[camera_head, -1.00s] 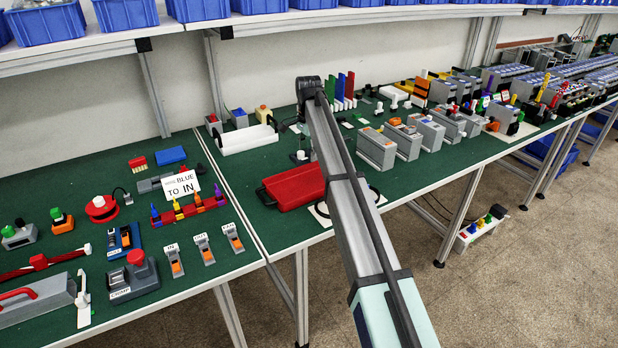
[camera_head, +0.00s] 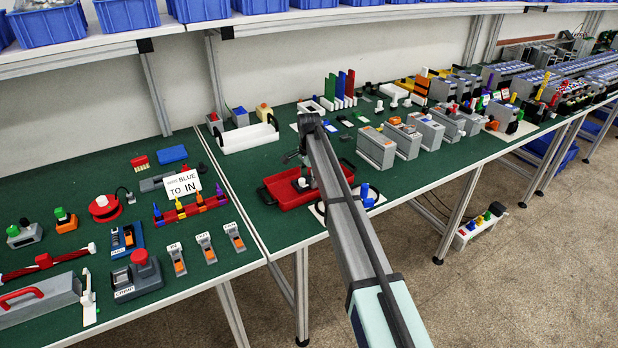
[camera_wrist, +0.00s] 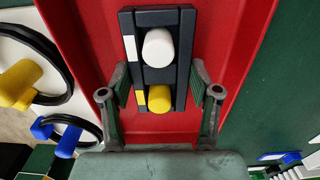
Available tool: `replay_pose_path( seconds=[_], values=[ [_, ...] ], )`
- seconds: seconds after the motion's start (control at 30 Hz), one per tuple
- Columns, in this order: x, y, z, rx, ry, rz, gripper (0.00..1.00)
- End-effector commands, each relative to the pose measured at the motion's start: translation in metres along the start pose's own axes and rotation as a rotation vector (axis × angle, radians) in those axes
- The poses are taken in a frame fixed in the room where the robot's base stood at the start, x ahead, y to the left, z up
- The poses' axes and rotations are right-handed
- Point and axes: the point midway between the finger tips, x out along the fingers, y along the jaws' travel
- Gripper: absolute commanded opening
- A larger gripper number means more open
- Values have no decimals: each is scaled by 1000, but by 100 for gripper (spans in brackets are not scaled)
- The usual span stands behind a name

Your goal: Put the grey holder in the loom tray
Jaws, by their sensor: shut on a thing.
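The grey holder (camera_wrist: 158,76) is a dark slotted block with a white peg and a yellow peg in it. My gripper (camera_wrist: 161,97) is shut on its two sides. In the wrist view the holder is over the red floor of a tray (camera_wrist: 255,50); I cannot tell if it touches the floor. In the head view this red tray (camera_head: 275,197) with black handles lies near the front edge of the right table, and the holder (camera_head: 304,184) shows within its outline. My arm hides part of the tray's right side. I see no label naming the loom tray.
A white tray (camera_head: 248,138) stands behind the red one. Black rings with a yellow peg (camera_wrist: 18,84) and a blue peg (camera_wrist: 66,142) lie beside the red tray. Grey modules (camera_head: 377,147) stand to the right. Green table is clear left of the red tray.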

Motion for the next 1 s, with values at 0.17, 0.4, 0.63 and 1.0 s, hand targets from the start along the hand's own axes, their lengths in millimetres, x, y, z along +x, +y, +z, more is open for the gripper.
replay_pose_path(
  seconds=[0.17, 0.4, 0.63, 1.0],
  values=[
    [0, 0, 0, 0, 0, 0, 13],
    [3, 0, 0, 0, 0, 0, 87],
    [3, 0, 0, 0, 0, 0, 87],
    [-29, -1, 0, 0, 1, -2, 87]
  ],
)
